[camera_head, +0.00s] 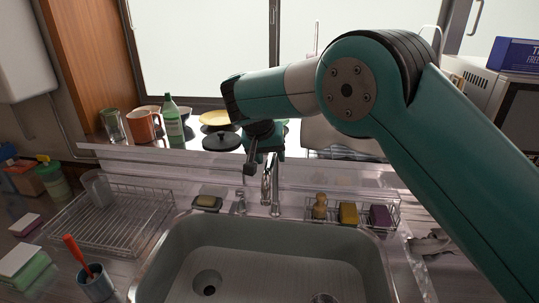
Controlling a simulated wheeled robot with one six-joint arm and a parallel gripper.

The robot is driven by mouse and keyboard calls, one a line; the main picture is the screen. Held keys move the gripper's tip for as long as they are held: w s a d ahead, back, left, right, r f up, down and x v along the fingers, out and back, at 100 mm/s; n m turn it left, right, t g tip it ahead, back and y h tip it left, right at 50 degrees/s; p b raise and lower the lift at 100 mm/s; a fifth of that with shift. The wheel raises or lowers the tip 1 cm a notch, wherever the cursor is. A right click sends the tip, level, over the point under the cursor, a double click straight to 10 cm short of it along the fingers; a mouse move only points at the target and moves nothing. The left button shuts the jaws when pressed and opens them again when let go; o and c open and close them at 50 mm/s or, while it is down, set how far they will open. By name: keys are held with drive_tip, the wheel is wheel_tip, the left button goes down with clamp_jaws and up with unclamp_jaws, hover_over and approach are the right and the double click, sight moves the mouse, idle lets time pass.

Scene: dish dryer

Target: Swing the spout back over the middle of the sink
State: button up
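The metal spout (267,182) rises at the back rim of the grey sink (300,236), close to the middle of that rim. It looks upright and narrow from here, and which way its outlet points is hard to tell. My gripper (250,168) hangs down just left of the spout's upper part, with its dark fingers near it. I cannot tell whether they touch the spout or whether they are apart. The sink's drain (207,283) shows at the lower left of the basin.
A soap dish (207,203) and a small tap handle (239,203) stand left of the spout. A wire caddy (333,212) with a brush and sponges stands right. A wire dish rack (115,222) lies left. Cups, a green bottle (172,117) and a black lid (222,140) stand on the back ledge.

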drive_tip(key=shift+r, duration=0.1)
drive_tip(key=p+v, duration=0.4)
drive_tip(key=v, duration=1.3)
drive_tip(key=shift+s+r, duration=0.1)
drive_tip(key=s+d+n+y+b, duration=0.2)
drive_tip(key=s+d+n, duration=0.4)
drive_tip(key=d, duration=0.6)
drive_tip(key=s+d+f+n+g+y, duration=0.1)
drive_tip(key=s+f+g+y, duration=0.1)
drive_tip(key=s, duration=1.1)
drive_tip(key=s+d+f+n+g+y, duration=0.1)
drive_tip(key=s+d+f+g+y, duration=0.1)
drive_tip(key=s, duration=1.1)
drive_tip(key=shift+s+d+f+n+y+b, duration=0.15)
drive_tip(key=shift+s+f+n+y+b, duration=0.1)
drive_tip(key=shift+f+n+y+b, duration=0.35)
